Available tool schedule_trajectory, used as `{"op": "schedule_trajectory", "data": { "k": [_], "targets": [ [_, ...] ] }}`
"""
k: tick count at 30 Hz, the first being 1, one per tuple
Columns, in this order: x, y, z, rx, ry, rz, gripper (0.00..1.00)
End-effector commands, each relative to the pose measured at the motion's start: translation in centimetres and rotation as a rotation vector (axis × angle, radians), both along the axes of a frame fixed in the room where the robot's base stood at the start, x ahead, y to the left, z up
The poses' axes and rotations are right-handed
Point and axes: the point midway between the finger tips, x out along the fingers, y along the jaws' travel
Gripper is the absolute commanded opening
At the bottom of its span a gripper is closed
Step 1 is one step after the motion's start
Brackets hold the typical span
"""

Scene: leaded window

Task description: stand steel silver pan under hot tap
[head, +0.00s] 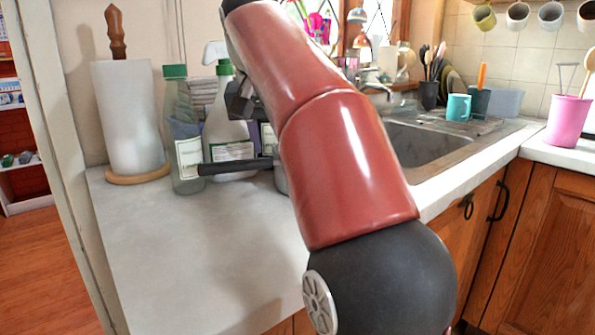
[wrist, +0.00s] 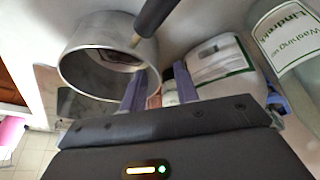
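The steel pan (wrist: 108,40) shows in the wrist view as a silver, open-topped pot with a black handle (wrist: 155,14). In the head view its black handle (head: 234,166) points left over the counter, and its body (head: 281,181) is mostly hidden behind my red arm. My gripper (wrist: 159,92) has its two lavender fingers apart near the pan's right wall. One finger overlaps the pan's opening; the other is to the right of it. I cannot tell whether they touch it. The tap (head: 374,84) stands behind the sink (head: 432,143), partly hidden.
A green-capped bottle (head: 183,130), a spray bottle (head: 226,128) and a paper towel roll (head: 127,115) stand at the back of the counter (head: 165,245). The front left counter is clear. A teal mug (head: 458,107) and pink pot (head: 567,120) stand beyond the sink.

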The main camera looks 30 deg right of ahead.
Motion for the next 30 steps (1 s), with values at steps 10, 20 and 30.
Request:
{"op": "schedule_trajectory", "data": {
  "k": [10, 20, 30],
  "targets": [
    [0.4, -1.3, -3.4, 0.001, 0.001, -0.006, 0.3],
    [1.2, -1.8, -5.5, 0.002, -0.002, -0.004, 0.3],
    [1.2, -1.8, -5.5, 0.002, -0.002, -0.004, 0.02]
  ]
}}
